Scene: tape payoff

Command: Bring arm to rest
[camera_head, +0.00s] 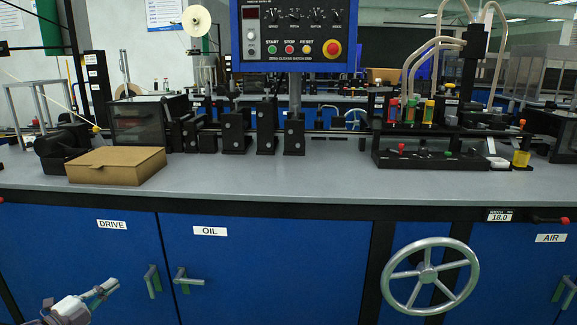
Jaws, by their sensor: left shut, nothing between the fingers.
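My left gripper (110,286) is low at the bottom left of the head view, in front of the blue cabinet doors. Its light grey fingers point up and to the right and are shut with nothing between them. It is below the bench top, apart from the bench objects. Only the end of my left arm shows, at the bottom edge. My right gripper is out of view.
A grey bench top (265,183) spans the view above blue cabinets with protruding handles (152,281). A large handwheel (428,276) sticks out at right. A cardboard box (117,165), black machine blocks and a control panel (294,35) stand on the bench.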

